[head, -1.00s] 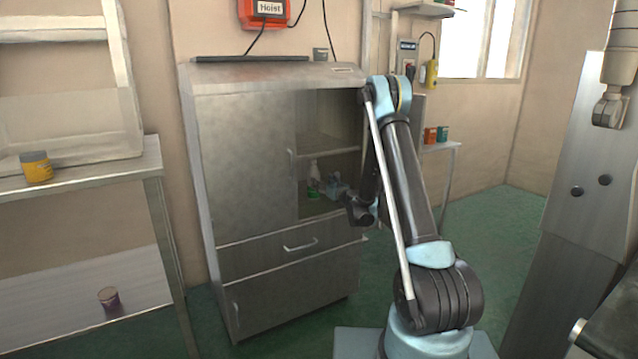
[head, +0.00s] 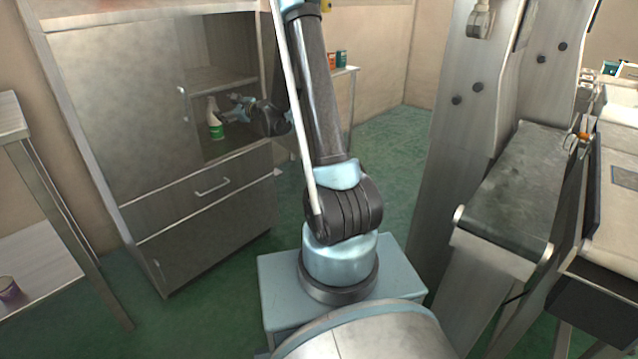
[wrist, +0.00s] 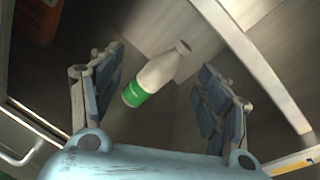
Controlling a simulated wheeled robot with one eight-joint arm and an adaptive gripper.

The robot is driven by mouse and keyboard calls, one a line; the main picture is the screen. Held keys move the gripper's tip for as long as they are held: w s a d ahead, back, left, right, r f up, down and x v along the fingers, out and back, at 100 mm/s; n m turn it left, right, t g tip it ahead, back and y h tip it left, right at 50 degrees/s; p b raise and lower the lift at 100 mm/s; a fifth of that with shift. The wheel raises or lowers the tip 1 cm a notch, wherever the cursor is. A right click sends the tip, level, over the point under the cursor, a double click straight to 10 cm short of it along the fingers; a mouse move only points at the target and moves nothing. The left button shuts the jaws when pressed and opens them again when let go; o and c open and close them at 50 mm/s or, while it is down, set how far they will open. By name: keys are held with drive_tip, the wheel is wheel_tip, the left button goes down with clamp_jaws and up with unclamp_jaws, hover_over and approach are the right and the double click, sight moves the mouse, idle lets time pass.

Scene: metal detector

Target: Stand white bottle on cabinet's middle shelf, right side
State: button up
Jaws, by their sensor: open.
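The white bottle (head: 214,113) with a green label stands upright on the floor of the cabinet's open right compartment, under a shelf (head: 222,77). My gripper (head: 232,106) is open and reaches into the compartment from the right, close beside the bottle's upper part. In the wrist view the bottle (wrist: 156,76) appears tilted between the spread fingers of my gripper (wrist: 160,85), with gaps on both sides. The cabinet (head: 125,95) is grey metal, its left door shut. The arm hides part of the compartment's right side.
A drawer with a handle (head: 212,187) lies below the compartment. A bench (head: 45,205) stands at the left. A conveyor (head: 510,185) and tall metal frame (head: 465,90) stand at the right. An orange object (wrist: 38,20) shows in the wrist view. Green floor (head: 385,135) is clear beyond the arm.

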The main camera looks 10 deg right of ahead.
drive_tip(key=s+d+r+n+g+h, duration=0.1)
drive_tip(key=s+d+r+n+g, duration=0.2)
drive_tip(key=s, duration=0.4)
drive_tip(key=s+d+n+h, duration=0.1)
drive_tip(key=s+d+n, duration=0.1)
drive_tip(key=s+n, duration=0.45)
drive_tip(key=s+d+r+n+g+h, duration=0.1)
drive_tip(key=s+d+r+n+g, duration=0.15)
drive_tip(key=s, duration=0.65)
drive_tip(key=s+d+f+n+g+h, duration=0.1)
drive_tip(key=s+d+f+n+h, duration=0.1)
drive_tip(key=s+d, duration=0.4)
drive_tip(key=s+d+f+n+g+h, duration=0.2)
drive_tip(key=s+d+f+n, duration=0.3)
drive_tip(key=s, duration=0.9)
drive_tip(key=s+d+f+n+g+h, duration=0.1)
drive_tip(key=s+d+f+n+h, duration=0.2)
drive_tip(key=s+d, duration=0.3)
drive_tip(key=s+f, duration=0.1)
drive_tip(key=s, duration=0.4)
drive_tip(key=shift+d+n+g+h, duration=0.3)
drive_tip(key=shift+d+g+h, duration=0.05)
drive_tip(key=shift+h, duration=0.05)
